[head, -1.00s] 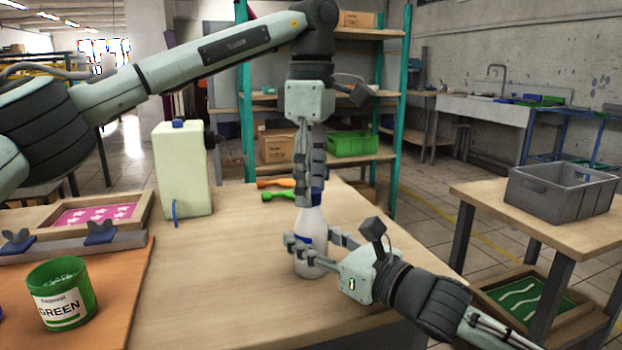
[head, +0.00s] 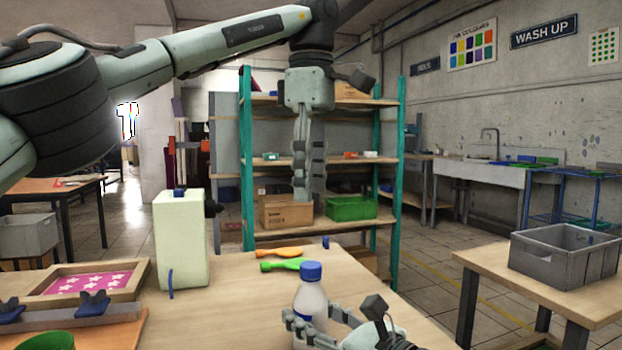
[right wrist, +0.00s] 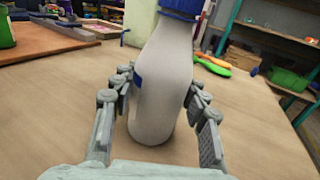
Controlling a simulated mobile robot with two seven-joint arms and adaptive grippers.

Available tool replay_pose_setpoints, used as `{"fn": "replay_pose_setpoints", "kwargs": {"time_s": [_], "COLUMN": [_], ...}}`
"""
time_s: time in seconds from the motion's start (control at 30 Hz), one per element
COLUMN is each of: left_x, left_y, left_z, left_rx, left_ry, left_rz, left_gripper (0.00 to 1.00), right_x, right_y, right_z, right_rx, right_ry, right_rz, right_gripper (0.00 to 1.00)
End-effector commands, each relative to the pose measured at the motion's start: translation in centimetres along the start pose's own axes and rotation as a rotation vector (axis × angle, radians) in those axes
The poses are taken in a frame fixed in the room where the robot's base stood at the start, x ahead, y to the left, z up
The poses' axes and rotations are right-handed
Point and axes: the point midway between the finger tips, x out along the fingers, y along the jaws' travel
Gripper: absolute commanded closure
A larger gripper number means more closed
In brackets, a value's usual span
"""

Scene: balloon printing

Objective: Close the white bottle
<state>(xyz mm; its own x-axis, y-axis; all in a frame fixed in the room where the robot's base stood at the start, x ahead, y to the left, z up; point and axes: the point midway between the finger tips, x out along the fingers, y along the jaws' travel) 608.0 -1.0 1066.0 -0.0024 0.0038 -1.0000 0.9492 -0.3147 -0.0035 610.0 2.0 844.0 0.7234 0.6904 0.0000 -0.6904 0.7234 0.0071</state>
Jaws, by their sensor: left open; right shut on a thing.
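The white bottle (head: 310,302) stands upright on the wooden table, with a blue cap (head: 311,271) sitting on its top. I cannot tell how tightly the cap sits. My right gripper (head: 313,318) is shut on the bottle's body, one finger on each side; its lower part is cut off in the head view. The right wrist view shows the bottle (right wrist: 165,90) between the fingers, with the cap (right wrist: 182,8) partly cut off at the top edge. My left gripper (head: 308,195) is open and empty, pointing down, above and apart from the cap.
Orange (head: 279,252) and green (head: 283,265) tools lie behind the bottle. A pale canister (head: 182,240) and a framed pink star screen (head: 90,285) are to the left. A green pot (head: 48,341) is at the lower left. A grey crate (head: 565,258) stands on another table.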

Motion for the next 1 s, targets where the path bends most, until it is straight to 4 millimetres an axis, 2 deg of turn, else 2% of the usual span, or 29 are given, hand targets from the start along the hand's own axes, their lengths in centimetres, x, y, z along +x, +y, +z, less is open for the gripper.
{"fn": "replay_pose_setpoints", "kwargs": {"time_s": [0.13, 0.17, 0.33, 0.63, 0.73, 0.87, 1.0], "left_x": [0.0, 0.0, 0.0, 0.0, 0.0, 0.0, 0.0], "left_y": [0.0, 0.0, 0.0, 0.0, 0.0, 0.0, 0.0], "left_z": [0.0, 0.0, 0.0, 0.0, 0.0, 0.0, 0.0], "left_rx": [0.0, 0.0, 0.0, 0.0, 0.0, 0.0, 0.0], "left_ry": [0.0, 0.0, 0.0, 0.0, 0.0, 0.0, 0.0], "left_rz": [0.0, 0.0, 0.0, 0.0, 0.0, 0.0, 0.0], "left_gripper": [0.49, 0.49, 0.49, 0.49, 0.49, 0.49, 0.49], "right_x": [0.0, 0.0, 0.0, -0.1, -0.6, -2.5, -5.7], "right_y": [0.0, 0.0, 0.0, 0.0, -0.1, -0.1, -0.1], "right_z": [-0.1, -0.1, 0.0, 0.0, -0.1, -0.1, -0.2], "right_rx": [0.001, 0.001, 0.001, 0.0, -0.001, -0.001, -0.002], "right_ry": [0.001, 0.001, 0.001, 0.0, 0.001, 0.003, 0.005], "right_rz": [0.0, 0.0, 0.0, 0.0, -0.001, -0.001, -0.002], "right_gripper": [1.0, 0.54, 0.33, 0.31, 0.31, 0.31, 0.31]}}
